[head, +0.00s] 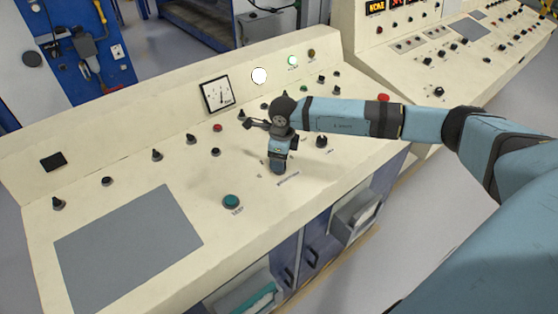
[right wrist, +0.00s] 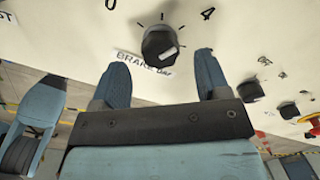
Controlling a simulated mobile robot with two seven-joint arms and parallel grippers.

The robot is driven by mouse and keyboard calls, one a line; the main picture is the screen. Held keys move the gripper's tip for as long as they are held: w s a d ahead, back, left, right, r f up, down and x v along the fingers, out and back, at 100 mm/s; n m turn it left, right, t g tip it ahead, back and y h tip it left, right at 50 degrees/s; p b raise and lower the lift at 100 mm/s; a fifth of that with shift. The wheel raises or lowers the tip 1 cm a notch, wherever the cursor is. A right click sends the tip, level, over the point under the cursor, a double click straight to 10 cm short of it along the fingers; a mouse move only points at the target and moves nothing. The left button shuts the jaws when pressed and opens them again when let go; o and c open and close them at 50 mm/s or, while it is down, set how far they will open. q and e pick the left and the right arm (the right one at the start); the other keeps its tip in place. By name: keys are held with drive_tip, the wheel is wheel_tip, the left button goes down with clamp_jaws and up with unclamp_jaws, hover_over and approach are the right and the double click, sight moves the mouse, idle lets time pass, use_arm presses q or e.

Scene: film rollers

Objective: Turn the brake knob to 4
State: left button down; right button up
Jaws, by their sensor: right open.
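The brake knob (right wrist: 158,44) is a round black knob on the cream panel in the right wrist view. A white label reading "BRAKE" lies beside it. Tick marks surround it, and a numeral 4 stands up and right of it. A white mark shows on the knob's lower right side; I cannot tell for sure which number it points to. My right gripper (right wrist: 161,62) is open and empty, its two fingers apart just short of the knob, which appears between and beyond their tips. In the head view my right gripper (head: 278,168) is low over the console and hides the knob.
The console (head: 110,165) carries several other knobs, a dial gauge (head: 217,95), a green button (head: 231,202) and a grey plate (head: 130,250). In the right wrist view another black knob (right wrist: 250,91) is right of the fingers.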

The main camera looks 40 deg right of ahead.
wheel_tip(320, 180, up, 11)
drive_tip(key=s+b, duration=0.1)
drive_tip(key=shift+r, duration=0.15)
idle(0.4)
drive_tip(key=s+a+m+t+y+p, duration=0.1)
drive_tip(key=s+a+m+y, duration=0.25)
drive_tip(key=a+y, duration=0.4)
drive_tip(key=s+a+m+t+y+p, duration=0.1)
drive_tip(key=s+a+m+y+p, duration=0.25)
drive_tip(key=a, duration=0.75)
drive_tip(key=s+a+m+t+y+b, duration=0.1)
drive_tip(key=s+a+m+y, duration=0.25)
drive_tip(key=a+y, duration=0.5)
drive_tip(key=s+d+f+m+t+h+p, duration=0.1)
drive_tip(key=s+f+m+h, duration=0.4)
drive_tip(key=m, duration=0.5)
drive_tip(key=s+d+f+m+t+h+p, duration=0.1)
drive_tip(key=s+d+f+m+t+h, duration=0.2)
drive_tip(key=m, duration=0.8)
drive_tip(key=s+d+f+m+t+h+p, duration=0.2)
drive_tip(key=s+d+f+m+h, duration=0.4)
drive_tip(key=f+m, duration=0.4)
drive_tip(key=shift+s+f+t+h, duration=0.45)
drive_tip(key=shift+s+h, duration=0.2)
drive_tip(key=shift+h, duration=0.5)
